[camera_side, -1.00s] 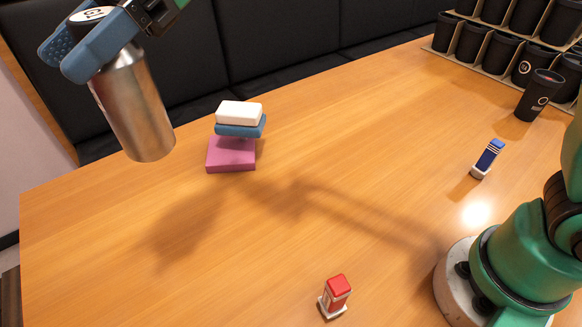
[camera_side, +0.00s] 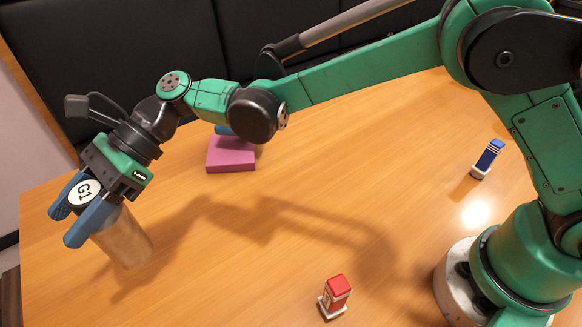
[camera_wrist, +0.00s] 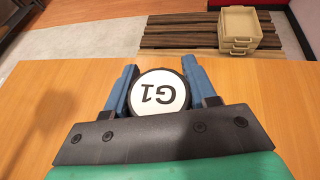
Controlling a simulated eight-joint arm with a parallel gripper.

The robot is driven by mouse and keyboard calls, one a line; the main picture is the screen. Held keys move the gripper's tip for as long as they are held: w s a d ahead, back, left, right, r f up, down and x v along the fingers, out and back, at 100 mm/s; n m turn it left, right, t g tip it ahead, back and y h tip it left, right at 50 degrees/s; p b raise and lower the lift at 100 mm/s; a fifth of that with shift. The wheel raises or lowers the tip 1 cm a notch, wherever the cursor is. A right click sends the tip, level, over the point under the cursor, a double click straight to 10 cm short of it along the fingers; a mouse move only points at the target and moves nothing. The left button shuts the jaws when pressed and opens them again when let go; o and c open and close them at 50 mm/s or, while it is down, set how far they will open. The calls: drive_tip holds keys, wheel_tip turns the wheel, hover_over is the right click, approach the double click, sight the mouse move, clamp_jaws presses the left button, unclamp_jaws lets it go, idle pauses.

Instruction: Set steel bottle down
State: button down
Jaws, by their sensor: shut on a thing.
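The steel bottle (camera_side: 122,240) is a brushed metal cylinder with a black-rimmed white lid marked G1. It leans slightly in the side view, with its base low over the left part of the table; I cannot tell whether the base touches the wood. My gripper (camera_side: 80,212) is shut on the upper part of the bottle, one blue finger on each side of the lid. In the wrist view the lid (camera_wrist: 161,92) sits between the two blue fingers and hides the bottle's body.
The wooden table (camera_side: 250,290) is clear around the bottle. A magenta block (camera_side: 231,155) lies behind, its stack partly hidden by my arm. A red-topped stamp (camera_side: 335,297) stands at front centre, a blue one (camera_side: 488,158) at right. Beige trays (camera_wrist: 239,28) show beyond the table's edge.

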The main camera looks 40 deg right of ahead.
sight(100, 238)
drive_tip(key=shift+f, duration=2.4)
drive_tip(key=shift+f, duration=0.1)
drive_tip(key=shift+c, duration=1.4)
unclamp_jaws()
